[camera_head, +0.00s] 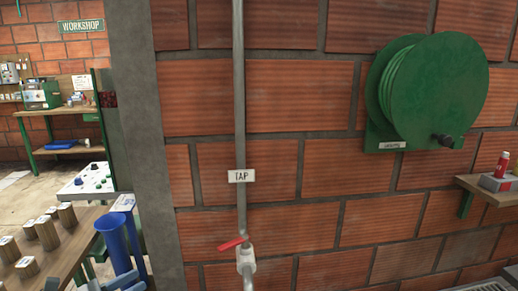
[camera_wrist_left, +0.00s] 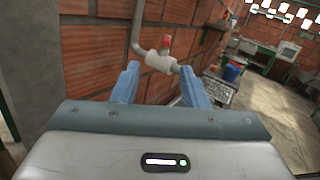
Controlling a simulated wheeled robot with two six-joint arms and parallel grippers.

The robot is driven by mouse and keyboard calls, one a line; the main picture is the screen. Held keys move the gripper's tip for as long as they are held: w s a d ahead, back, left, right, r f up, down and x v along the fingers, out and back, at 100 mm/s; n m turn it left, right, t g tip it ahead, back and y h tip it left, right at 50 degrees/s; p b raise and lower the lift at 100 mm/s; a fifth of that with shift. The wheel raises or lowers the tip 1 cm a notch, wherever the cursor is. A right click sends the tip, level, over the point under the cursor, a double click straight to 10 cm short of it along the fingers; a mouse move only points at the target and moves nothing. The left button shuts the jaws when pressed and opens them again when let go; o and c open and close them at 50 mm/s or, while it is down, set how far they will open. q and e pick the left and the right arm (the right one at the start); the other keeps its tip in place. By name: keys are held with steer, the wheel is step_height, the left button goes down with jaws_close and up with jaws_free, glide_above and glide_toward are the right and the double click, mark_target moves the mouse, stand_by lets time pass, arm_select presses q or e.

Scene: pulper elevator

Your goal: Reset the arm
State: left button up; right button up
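My left gripper (camera_wrist_left: 160,83) shows in the left wrist view with its two blue fingers spread apart and nothing held between them. Beyond the fingers is a grey wall tap (camera_wrist_left: 152,62) with a red handle; the gripper looks apart from it. The tap's red handle (camera_head: 232,244) is at bottom centre there, on a vertical pipe (camera_head: 239,110) with a TAP sign (camera_head: 241,176). My right gripper is not in view.
A green hose reel (camera_head: 440,90) is mounted on the brick wall at right. A small shelf (camera_head: 480,184) with a red-topped item is below it. At left are a blue cylinder (camera_head: 113,243), a wooden table with several blocks (camera_head: 82,243), and a workshop bench (camera_head: 60,110).

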arm_select(q)
steer(key=s+a+f+n+y, duration=0.2)
steer(key=s+f+n+y, duration=0.3)
steer(key=n, duration=0.7)
steer(key=s+a+f+n+y, duration=0.15)
steer(key=f+n+y, duration=0.25)
steer(key=n+y, duration=0.5)
steer(key=s+a+f+n+y, duration=0.2)
steer(key=s+f+n+y, duration=0.15)
steer(key=n, duration=1.05)
steer(key=s+d+f+n+g+h, duration=0.1)
steer(key=s+d+f+n+g, duration=0.35)
steer(key=s, duration=0.35)
steer(key=s+d+f+n+g+h, duration=0.25)
steer(key=s+f+n+g, duration=0.2)
steer(key=s, duration=0.35)
step_height(320, 180, down, 27)
steer(key=a+g+y, duration=0.1)
steer(key=a, duration=0.1)
steer(key=s+f, duration=0.7)
steer(key=f, duration=0.3)
steer(key=s+a+f+g, duration=0.1)
steer(key=s+f, duration=0.6)
steer(key=f, duration=0.2)
steer(key=shift+s+f, duration=0.3)
steer(key=shift+f, duration=0.1)
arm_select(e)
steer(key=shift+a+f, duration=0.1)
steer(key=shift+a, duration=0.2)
